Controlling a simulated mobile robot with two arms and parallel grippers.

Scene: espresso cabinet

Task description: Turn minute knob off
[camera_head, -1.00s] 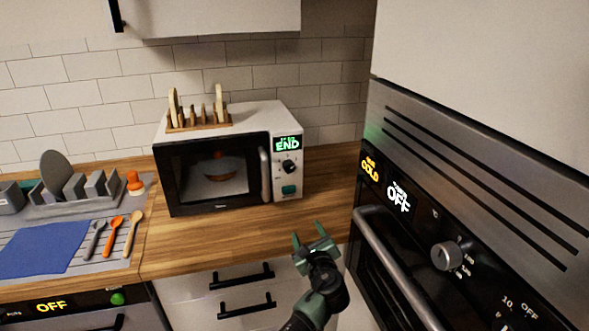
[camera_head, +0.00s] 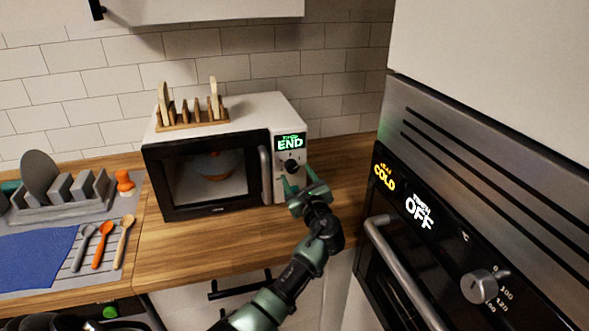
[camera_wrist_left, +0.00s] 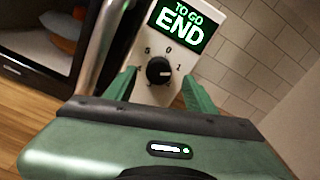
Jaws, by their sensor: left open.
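The microwave (camera_head: 205,178) stands on the wooden counter, white with a dark glass door. Its black minute knob (camera_head: 292,166) sits on the white right-hand panel below a green display (camera_head: 290,143) reading "TO GO END". In the left wrist view the knob (camera_wrist_left: 159,71) shows with marks 5, 0 and 1 around it. My left gripper (camera_head: 303,187) is open just in front of the panel, slightly below the knob. In the left wrist view its green fingers (camera_wrist_left: 157,92) lie either side of the knob and do not visibly touch it. My right gripper is not in view.
A tall oven (camera_head: 480,215) with a knob, a bar handle and lit "COLD" and "OFF" displays stands on the right. A wooden rack (camera_head: 190,118) tops the microwave. A dish rack (camera_head: 60,195), blue cloth (camera_head: 40,258) and several spoons lie left.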

